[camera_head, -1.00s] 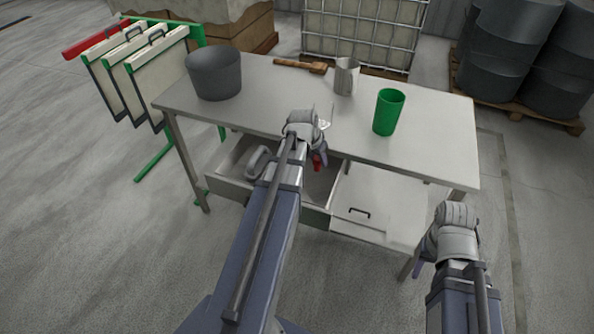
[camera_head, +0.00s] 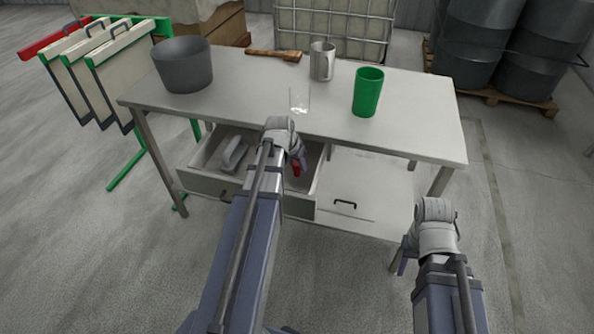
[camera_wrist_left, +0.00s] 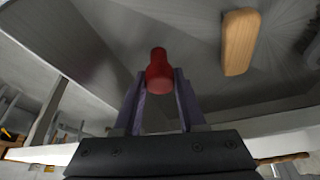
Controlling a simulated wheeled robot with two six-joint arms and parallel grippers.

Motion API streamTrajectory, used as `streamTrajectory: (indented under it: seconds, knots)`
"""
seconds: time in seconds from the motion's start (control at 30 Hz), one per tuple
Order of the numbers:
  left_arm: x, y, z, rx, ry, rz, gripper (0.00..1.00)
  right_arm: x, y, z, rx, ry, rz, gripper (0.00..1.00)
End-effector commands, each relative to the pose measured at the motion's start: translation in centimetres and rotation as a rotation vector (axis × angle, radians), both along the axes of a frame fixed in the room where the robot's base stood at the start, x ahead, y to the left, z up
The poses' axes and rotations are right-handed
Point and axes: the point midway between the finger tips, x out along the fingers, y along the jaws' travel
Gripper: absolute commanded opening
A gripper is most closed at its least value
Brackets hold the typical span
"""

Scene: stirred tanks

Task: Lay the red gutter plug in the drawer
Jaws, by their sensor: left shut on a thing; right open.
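The red gutter plug (camera_wrist_left: 159,72) is between the two fingers of my left gripper (camera_wrist_left: 158,95) in the left wrist view. In the head view a small part of the red plug (camera_head: 296,168) shows at my left gripper (camera_head: 298,163), over the open drawer (camera_head: 318,185) under the table. My left gripper is shut on the plug. Whether the plug touches the drawer floor I cannot tell. My right gripper (camera_head: 401,262) is open and empty, in front of the table at the right. The wrist view shows the grey drawer interior around the plug.
A grey handled thing (camera_head: 234,154) lies in the drawer's left part. A wooden-coloured block (camera_wrist_left: 239,42) shows in the wrist view. On the table (camera_head: 410,132) stand a grey bucket (camera_head: 182,68), a clear glass (camera_head: 299,99), a metal mug (camera_head: 322,62) and a green cup (camera_head: 367,93).

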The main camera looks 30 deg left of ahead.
Motion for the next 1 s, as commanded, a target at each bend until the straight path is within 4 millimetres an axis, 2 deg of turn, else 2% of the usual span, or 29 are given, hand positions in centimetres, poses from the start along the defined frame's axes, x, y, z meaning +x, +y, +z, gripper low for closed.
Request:
streamTrajectory:
  seconds: [0.03,0.3,0.5,0.53,0.77,1.0]
  knots:
    - [0.01,0.00,-1.07,0.000,0.000,0.000,0.00,0.00,0.00,-1.07,0.000,0.000,0.000,0.50]
    - [0.00,0.00,-0.87,0.000,0.000,0.000,0.00,0.00,0.00,-0.87,0.000,0.000,0.000,0.50]
    - [0.00,0.00,-1.47,0.000,0.000,0.000,0.00,0.00,0.00,-1.47,0.000,0.000,0.000,0.50]
    - [0.00,0.00,-1.29,0.000,0.000,0.000,0.43,0.01,0.00,-1.29,0.000,0.000,0.000,0.50]
    - [0.00,0.00,-1.26,0.000,0.000,0.000,0.69,0.00,0.00,-1.25,0.000,0.000,0.000,0.50]
    - [-0.01,0.00,-1.24,0.000,0.000,0.000,0.70,0.00,0.00,-1.24,0.000,0.000,0.000,0.50]
